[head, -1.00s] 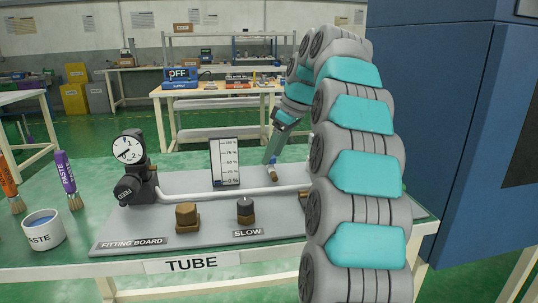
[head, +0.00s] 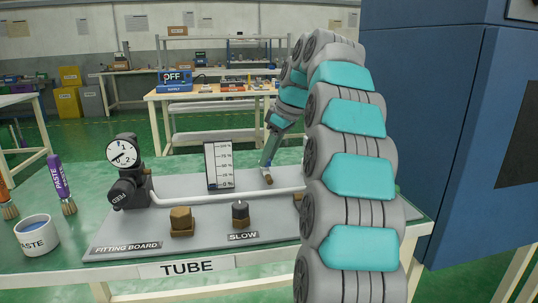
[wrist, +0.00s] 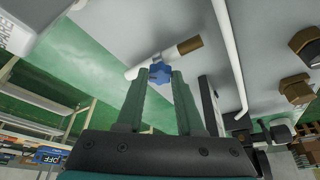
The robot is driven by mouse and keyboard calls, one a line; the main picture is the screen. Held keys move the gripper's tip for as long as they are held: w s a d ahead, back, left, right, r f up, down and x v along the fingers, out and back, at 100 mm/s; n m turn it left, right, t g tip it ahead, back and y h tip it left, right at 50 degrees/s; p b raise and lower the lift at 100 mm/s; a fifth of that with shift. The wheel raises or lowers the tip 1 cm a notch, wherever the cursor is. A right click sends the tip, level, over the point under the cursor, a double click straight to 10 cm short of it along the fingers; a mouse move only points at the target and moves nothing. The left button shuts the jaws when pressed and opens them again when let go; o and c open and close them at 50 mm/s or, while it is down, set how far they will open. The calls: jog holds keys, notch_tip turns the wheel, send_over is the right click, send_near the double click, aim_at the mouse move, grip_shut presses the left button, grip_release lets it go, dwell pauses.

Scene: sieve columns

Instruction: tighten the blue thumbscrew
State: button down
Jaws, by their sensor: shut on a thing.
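The blue thumbscrew (wrist: 160,72) is a lobed blue knob on a short white tube stub with a brown end, on the fitting board (head: 110,240). In the wrist view, my gripper (wrist: 160,77) has its two green fingers on either side of the knob, shut on it. In the head view, my gripper (head: 266,163) reaches down to the board's back right. The thumbscrew is mostly hidden there, with the brown-ended stub (head: 267,179) showing just below the fingers.
A pressure gauge (head: 123,153) on a black valve stands at the board's left, joined to a long white tube (head: 220,197). A percent scale panel (head: 219,165) stands left of my gripper. Brass fittings (head: 181,220) line the front. A blue cabinet (head: 430,130) stands at right.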

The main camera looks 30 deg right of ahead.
jog(key=shift+m, duration=0.4)
jog(key=m, duration=0.1)
jog(key=m+h, duration=0.1)
jog(key=m, duration=0.1)
jog(key=m+h, duration=0.1)
jog(key=shift+s+a+m+t+b, duration=0.1)
jog(key=shift+a+m+t+b, duration=0.2)
jog(key=shift+t, duration=0.1)
jog(key=m+h, duration=0.2)
jog(key=m, duration=0.3)
jog(key=shift+a, duration=0.15)
jog(key=m, duration=0.2)
jog(key=m+h, duration=0.1)
jog(key=m, duration=0.1)
jog(key=m+g+h, duration=0.1)
jog(key=shift+w+a+m, duration=0.25)
jog(key=shift+m, duration=0.15)
jog(key=shift+w+a+m+g+h+p, duration=0.2)
jog(key=shift+m+g, duration=0.3)
jog(key=shift+m, duration=0.75)
jog(key=shift+s+d+m+g+h+p, duration=0.1)
jog(key=shift+m+g+h, duration=0.3)
jog(key=shift+m, duration=0.85)
jog(key=c, duration=0.5)
grip_release()
jog(key=shift+c, duration=0.2)
